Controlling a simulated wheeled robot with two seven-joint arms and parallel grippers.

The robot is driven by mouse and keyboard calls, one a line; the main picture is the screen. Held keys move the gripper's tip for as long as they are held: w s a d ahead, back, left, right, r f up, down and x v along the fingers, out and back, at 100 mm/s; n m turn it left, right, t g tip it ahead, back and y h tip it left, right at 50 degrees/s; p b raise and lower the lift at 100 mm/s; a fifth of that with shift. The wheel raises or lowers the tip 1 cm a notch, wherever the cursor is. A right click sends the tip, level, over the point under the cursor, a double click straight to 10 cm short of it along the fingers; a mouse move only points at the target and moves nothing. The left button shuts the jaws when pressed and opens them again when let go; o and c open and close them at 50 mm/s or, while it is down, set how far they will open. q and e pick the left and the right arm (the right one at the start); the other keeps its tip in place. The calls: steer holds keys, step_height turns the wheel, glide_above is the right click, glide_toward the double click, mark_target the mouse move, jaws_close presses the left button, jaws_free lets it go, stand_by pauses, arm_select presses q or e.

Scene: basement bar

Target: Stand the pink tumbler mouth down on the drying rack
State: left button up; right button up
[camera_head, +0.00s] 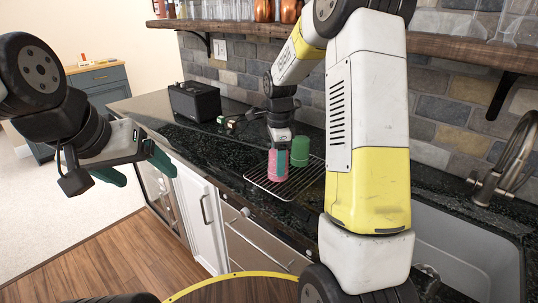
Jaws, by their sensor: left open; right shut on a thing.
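The pink tumbler (271,168) is at the drying rack (297,185), a wire grid on the dark counter. It looks upright along its axis. I cannot tell which end its mouth is, or whether it touches the wires. My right gripper (279,153) comes down from above and is shut on the pink tumbler; a teal finger covers part of its side. My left gripper (138,168) is open and empty, out over the floor left of the counter.
A green tumbler (300,151) stands at the back of the rack, close behind the pink one. A black box (194,102) sits farther left on the counter. A sink (455,245) with a faucet (505,165) is at the right. A wooden shelf (440,44) with glasses runs above.

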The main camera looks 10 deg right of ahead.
steer(key=shift+f, duration=0.35)
steer(key=o, duration=1.5)
steer(key=shift+c, duration=0.2)
step_height(320, 180, up, 15)
steer(key=shift+s, duration=0.1)
